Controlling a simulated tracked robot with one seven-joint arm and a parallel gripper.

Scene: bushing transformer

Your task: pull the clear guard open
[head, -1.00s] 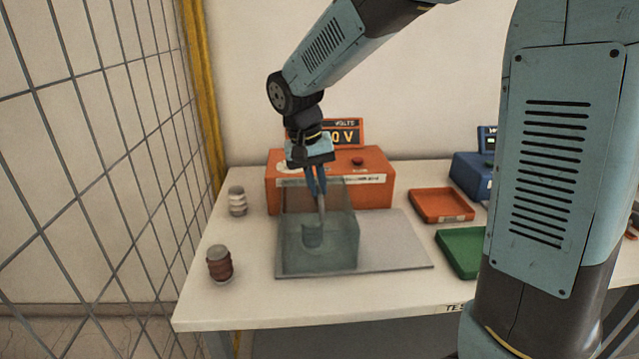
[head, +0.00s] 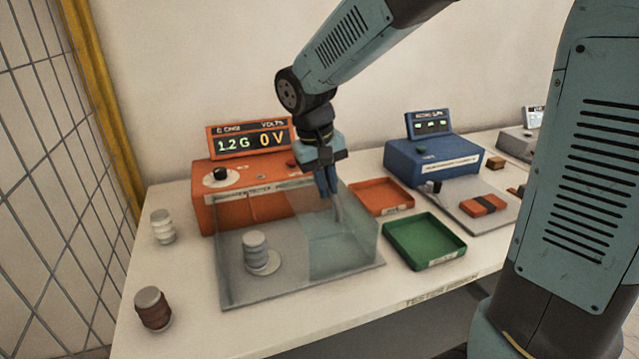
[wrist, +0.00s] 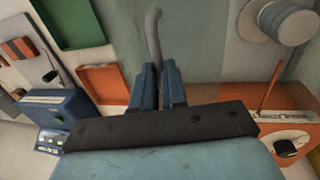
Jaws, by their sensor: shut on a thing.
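The clear guard (head: 345,240) is a see-through box at the right end of the grey base plate (head: 290,288) in the head view. My gripper (head: 334,196) is at its top and shut on the guard's grey bar handle, which also shows in the wrist view (wrist: 153,35) running out from between the blue fingers (wrist: 158,70). A grey-white ribbed bushing (head: 256,252) stands upright on the plate, left of the guard and uncovered. It also shows at the top right of the wrist view (wrist: 285,20).
The orange tester (head: 250,196), reading "1.2 G 0 V", stands behind the plate. A white bushing (head: 163,227) and a brown one (head: 153,308) stand at left. An orange tray (head: 381,196), a green tray (head: 425,241) and a blue tester (head: 435,160) lie right. A mesh fence (head: 45,180) borders the left.

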